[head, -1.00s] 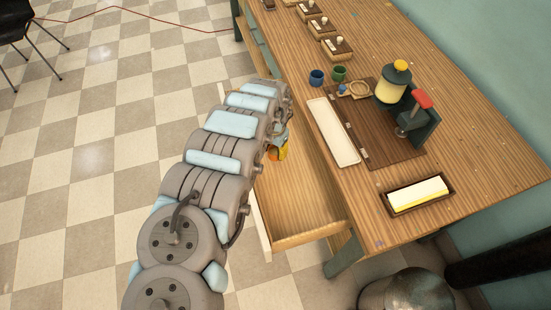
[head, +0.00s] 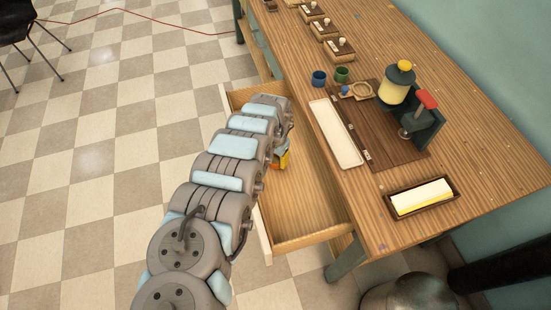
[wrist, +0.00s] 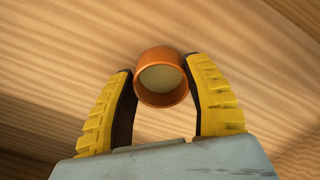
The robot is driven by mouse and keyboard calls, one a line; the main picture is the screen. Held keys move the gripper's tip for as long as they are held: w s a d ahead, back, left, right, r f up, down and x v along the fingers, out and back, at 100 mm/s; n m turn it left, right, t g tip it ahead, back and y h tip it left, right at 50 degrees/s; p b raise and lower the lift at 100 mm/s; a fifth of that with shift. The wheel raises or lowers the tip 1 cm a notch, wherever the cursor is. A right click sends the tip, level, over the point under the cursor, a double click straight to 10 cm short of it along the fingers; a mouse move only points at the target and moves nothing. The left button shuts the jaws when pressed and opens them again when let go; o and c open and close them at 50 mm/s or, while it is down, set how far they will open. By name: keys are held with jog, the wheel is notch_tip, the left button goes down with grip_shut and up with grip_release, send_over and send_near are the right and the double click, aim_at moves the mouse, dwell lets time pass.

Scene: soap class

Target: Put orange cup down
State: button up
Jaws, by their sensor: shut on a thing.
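The orange cup (wrist: 160,99) is between the two yellow fingers of my gripper (wrist: 160,68) in the wrist view, with its pale inside facing the camera. My gripper is shut on it near the fingertips. In the head view my gripper (head: 282,157) and a little orange show beside the end of my arm, over the open drawer (head: 303,215). My arm hides much of the cup there. I cannot tell whether the cup touches the drawer's wooden bottom.
Blue cup (head: 319,78) and green cup (head: 342,74) stand on the workbench (head: 455,135). Beside them are a white tray (head: 336,134), a dark board with a press (head: 420,118) and a soap box (head: 421,198). The drawer's near part is empty.

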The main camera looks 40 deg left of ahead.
jog(key=o, duration=0.9)
notch_tip(320, 180, up, 12)
jog(key=p, duration=0.3)
jog(key=shift+r+p, duration=0.1)
jog(key=shift+p, duration=0.3)
